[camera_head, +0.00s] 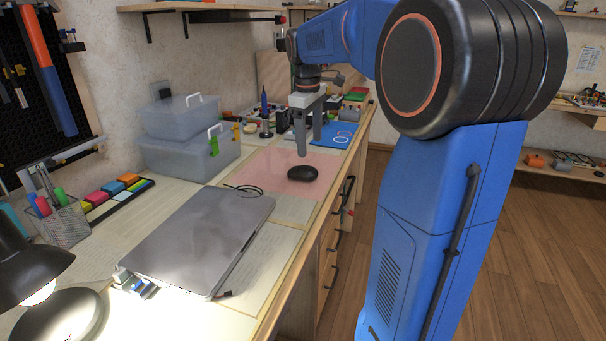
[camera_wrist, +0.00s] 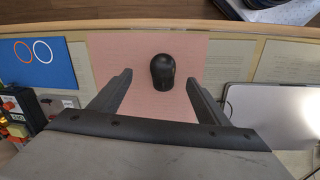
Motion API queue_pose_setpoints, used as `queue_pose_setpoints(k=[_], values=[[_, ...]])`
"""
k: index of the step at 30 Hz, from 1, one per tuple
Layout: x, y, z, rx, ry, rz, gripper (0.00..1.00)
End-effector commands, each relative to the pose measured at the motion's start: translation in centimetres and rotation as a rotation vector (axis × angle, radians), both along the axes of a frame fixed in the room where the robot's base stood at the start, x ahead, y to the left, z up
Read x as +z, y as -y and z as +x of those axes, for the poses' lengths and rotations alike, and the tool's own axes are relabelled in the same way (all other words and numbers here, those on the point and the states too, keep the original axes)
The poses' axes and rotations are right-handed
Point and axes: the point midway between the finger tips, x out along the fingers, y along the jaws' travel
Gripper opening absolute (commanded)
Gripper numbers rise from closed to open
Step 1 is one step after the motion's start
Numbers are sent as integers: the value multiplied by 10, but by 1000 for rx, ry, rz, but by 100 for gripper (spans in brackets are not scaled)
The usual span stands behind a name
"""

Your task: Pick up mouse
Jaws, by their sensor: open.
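The black mouse (camera_head: 302,173) lies on a pink mat (camera_head: 252,172) on the workbench, near its front edge. In the wrist view the mouse (camera_wrist: 162,71) sits on the pink mat (camera_wrist: 118,52), ahead of and between the two fingers. My gripper (camera_head: 308,146) points down above the bench, just behind the mouse in the head view. In the wrist view my gripper (camera_wrist: 158,88) is open, its fingers spread wide, with nothing between the tips touching the mouse.
A closed grey laptop (camera_head: 200,238) lies nearer on the bench, with a black cable (camera_head: 243,189) beside the mat. A blue sheet with rings (camera_head: 336,134) lies beyond. Clear storage boxes (camera_head: 186,150) stand by the wall. A lamp (camera_head: 30,265) stands at the near left.

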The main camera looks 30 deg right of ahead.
Motion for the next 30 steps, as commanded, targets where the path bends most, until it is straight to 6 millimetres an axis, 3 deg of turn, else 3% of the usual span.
queue_pose_setpoints(k=[6,14,24,30], values=[[-34,3,1,0,-1,0,70],[-49,3,2,0,0,0,70],[-91,-1,4,-1,-1,0,70],[-98,-1,5,-1,1,0,70]])
